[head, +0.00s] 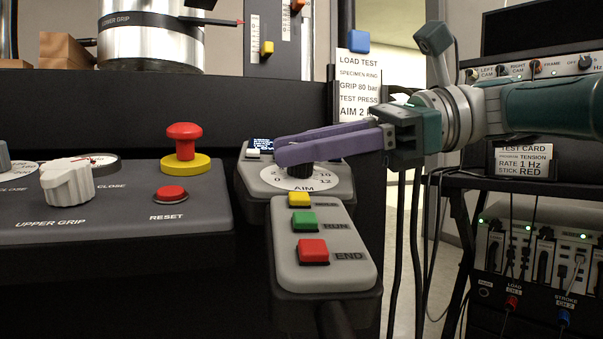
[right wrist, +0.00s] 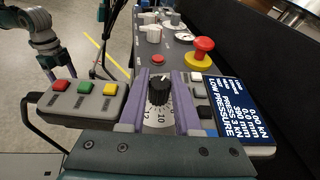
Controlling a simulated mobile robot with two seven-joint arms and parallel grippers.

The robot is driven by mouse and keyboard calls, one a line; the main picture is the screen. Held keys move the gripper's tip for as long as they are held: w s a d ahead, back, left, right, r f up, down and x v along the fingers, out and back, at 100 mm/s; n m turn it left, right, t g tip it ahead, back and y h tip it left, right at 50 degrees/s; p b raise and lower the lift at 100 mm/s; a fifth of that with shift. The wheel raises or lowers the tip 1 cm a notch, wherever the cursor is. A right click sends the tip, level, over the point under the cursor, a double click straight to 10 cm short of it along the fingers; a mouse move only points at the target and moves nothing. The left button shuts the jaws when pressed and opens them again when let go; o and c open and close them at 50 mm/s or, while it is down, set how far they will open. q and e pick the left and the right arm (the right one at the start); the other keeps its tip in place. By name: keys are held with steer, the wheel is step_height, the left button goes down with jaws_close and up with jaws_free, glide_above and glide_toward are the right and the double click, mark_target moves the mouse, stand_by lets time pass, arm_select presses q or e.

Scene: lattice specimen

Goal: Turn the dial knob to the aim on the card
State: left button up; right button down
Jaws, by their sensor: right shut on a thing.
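The dial knob (right wrist: 159,92) is black with a white pointer mark, on a round white scale marked AIM. In the right wrist view it stands between the two purple fingers of my right gripper (right wrist: 160,76), its mark towards the top of the picture. In the head view the fingers of my right gripper (head: 290,148) cover most of the knob (head: 300,171). The gripper is shut on the knob. The scale's 0, 2, 10 and 12 show. The card (head: 358,78) behind reads "AIM 2"; anything after that is hidden.
Yellow, green and red buttons (head: 313,251) sit on a box in front of the dial. Left are a red mushroom button (head: 184,140), a RESET button (head: 171,194) and a pale upper grip knob (head: 67,183). A display (right wrist: 232,110) reads "LOW PRESSURE". Another card (head: 522,160) stands right.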

steer(key=shift+f, duration=0.1)
stand_by(0.3)
steer(key=c, duration=0.6)
jaws_free()
steer(key=shift+r, duration=0.25)
step_height(320, 180, up, 20)
steer(key=p, duration=1.4)
steer(key=shift+f+p, duration=0.15)
steer(key=shift+p, duration=0.15)
